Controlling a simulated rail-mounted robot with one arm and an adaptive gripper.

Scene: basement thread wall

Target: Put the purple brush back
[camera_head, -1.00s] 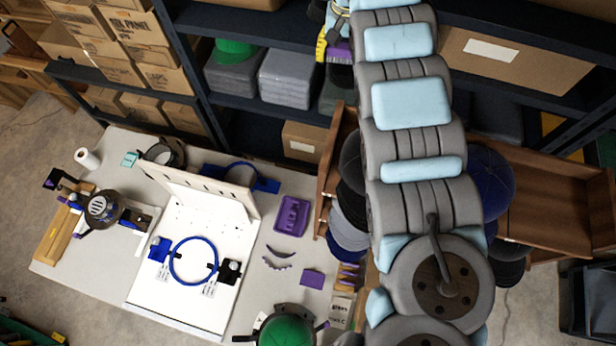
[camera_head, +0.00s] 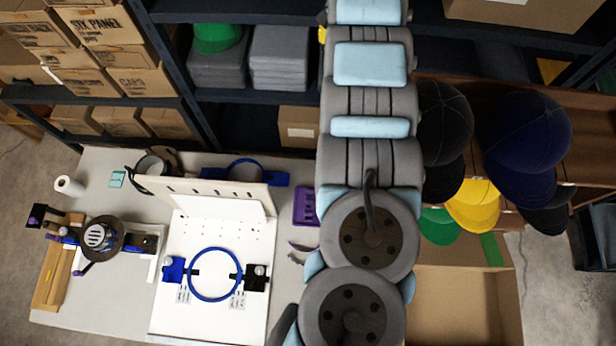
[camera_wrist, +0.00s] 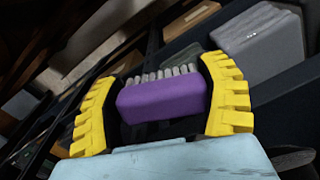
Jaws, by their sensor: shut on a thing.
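The purple brush (camera_wrist: 163,97) shows in the wrist view, a purple block with a row of pale grey bristles along its far edge. My gripper (camera_wrist: 160,90) has yellow ridged fingers on either side of the brush and is shut on it, holding it in the air with dark shelving behind. In the head view my arm rises over the right of the table, and the brush and fingers are out of sight at the top or behind the arm. A purple tray (camera_head: 305,205) lies on the table (camera_head: 110,225), partly hidden by my arm.
A white board with a blue hoop (camera_head: 215,274) fills the table's middle. A cap press (camera_head: 100,238) stands at left. Shelves with grey stacks (camera_head: 281,58) and boxes (camera_head: 106,24) stand behind. Caps (camera_head: 527,130) hang at right above an open cardboard box (camera_head: 460,300).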

